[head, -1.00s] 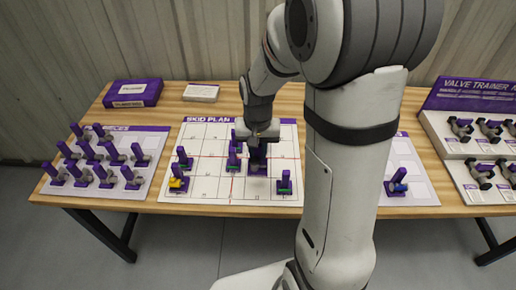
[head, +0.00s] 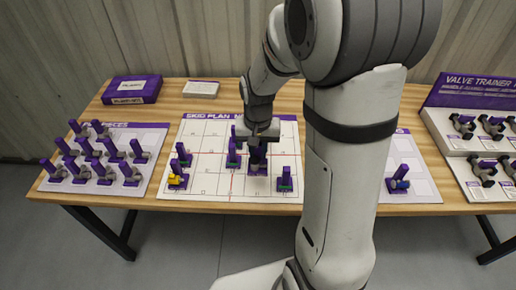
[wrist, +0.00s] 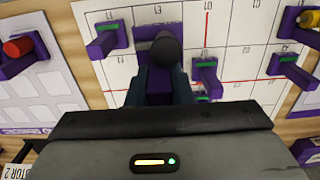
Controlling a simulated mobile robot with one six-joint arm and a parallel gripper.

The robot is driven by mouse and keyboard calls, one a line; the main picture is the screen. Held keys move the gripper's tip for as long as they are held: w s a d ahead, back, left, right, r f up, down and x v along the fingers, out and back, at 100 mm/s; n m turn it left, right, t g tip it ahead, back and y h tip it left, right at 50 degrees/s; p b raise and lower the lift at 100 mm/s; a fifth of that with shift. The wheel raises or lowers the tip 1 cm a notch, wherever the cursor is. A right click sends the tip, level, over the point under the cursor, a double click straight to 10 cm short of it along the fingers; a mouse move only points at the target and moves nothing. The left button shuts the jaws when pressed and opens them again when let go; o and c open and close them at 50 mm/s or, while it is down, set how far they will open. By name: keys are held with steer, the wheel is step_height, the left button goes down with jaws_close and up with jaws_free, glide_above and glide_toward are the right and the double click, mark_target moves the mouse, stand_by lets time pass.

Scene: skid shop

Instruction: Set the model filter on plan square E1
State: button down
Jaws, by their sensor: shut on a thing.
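My gripper (head: 258,142) is over the right-centre part of the white skid plan board (head: 210,132). It is shut on a purple piece (head: 257,158) that I take for the model filter. In the wrist view the held piece (wrist: 165,50) shows a dark round top and a purple base between my fingers (wrist: 162,88). I cannot tell whether its base touches the board.
Other purple pieces stand close by on the plan: one to the left (head: 233,153), one in front right (head: 285,178), and one with a yellow part (head: 177,180). A pieces board (head: 150,140) with several pieces lies left. A valve trainer rack (head: 485,120) stands right.

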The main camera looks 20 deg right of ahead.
mark_target(258, 159)
steer(key=shift+f+b, duration=1.35)
steer(key=shift+f, duration=0.55)
steer(key=shift+f, duration=0.1)
steer(key=shift+f+b, duration=1.45)
steer(key=shift+f, duration=0.3)
steer(key=shift+f+b, duration=0.55)
steer(key=shift+f, duration=0.15)
steer(key=c, duration=1.2)
jaws_free()
steer(key=shift+r, duration=0.2)
steer(key=shift+r+p, duration=0.45)
steer(key=shift+p, duration=0.05)
